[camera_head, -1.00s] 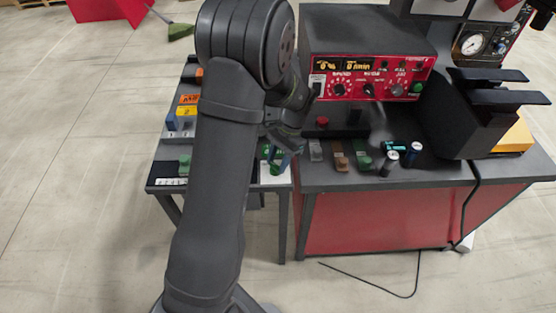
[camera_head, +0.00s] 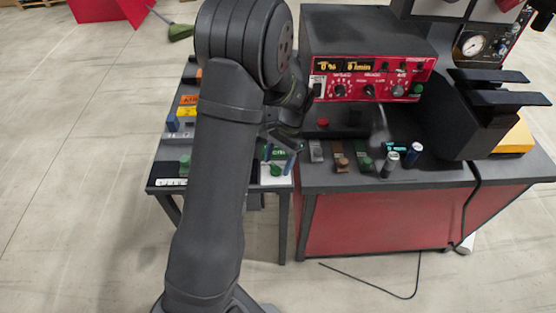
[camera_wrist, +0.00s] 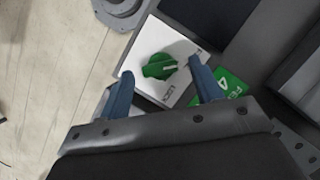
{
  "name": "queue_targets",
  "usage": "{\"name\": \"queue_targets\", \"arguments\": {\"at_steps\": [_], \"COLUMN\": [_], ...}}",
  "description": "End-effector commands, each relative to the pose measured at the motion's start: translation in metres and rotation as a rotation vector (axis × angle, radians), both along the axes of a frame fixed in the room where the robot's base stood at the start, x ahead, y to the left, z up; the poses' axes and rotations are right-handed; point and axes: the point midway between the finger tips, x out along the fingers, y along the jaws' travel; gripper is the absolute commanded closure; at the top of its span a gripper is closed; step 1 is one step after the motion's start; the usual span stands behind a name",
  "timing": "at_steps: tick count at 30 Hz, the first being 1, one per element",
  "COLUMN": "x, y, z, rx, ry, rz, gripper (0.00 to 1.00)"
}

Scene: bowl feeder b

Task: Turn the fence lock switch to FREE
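The fence lock switch is a green knob (camera_wrist: 160,66) on a white plate (camera_wrist: 146,39). In the wrist view its white pointer mark points right, toward my right-hand finger. The word LOCK is printed below the knob; other lettering near that finger is partly hidden, and I cannot read it. In the head view the knob (camera_head: 276,170) is small, on the side table. My gripper (camera_wrist: 162,88) has two blue fingers spread apart, one at each side of the knob's near edge, with nothing between them. In the head view my gripper (camera_head: 278,158) is just above and behind the knob.
A green label (camera_wrist: 232,84) lies right of the plate. In the head view, a red-fronted control box (camera_head: 370,78) stands on the bench just right of my gripper. Several colored parts and two small bottles (camera_head: 389,164) sit before it. A black cable hangs at the bench's right.

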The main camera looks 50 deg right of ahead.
Motion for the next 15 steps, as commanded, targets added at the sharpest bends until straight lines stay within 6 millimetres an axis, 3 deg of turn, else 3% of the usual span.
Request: {"name": "queue_targets", "arguments": {"at_steps": [8, 15], "x": [0.000, 0.001], "y": [-0.003, -0.022], "z": [0.008, 0.052], "rx": [0.000, -0.004], "ry": [-0.001, -0.002], "rz": [-0.001, -0.002], "gripper": [0.41, 0.41]}}
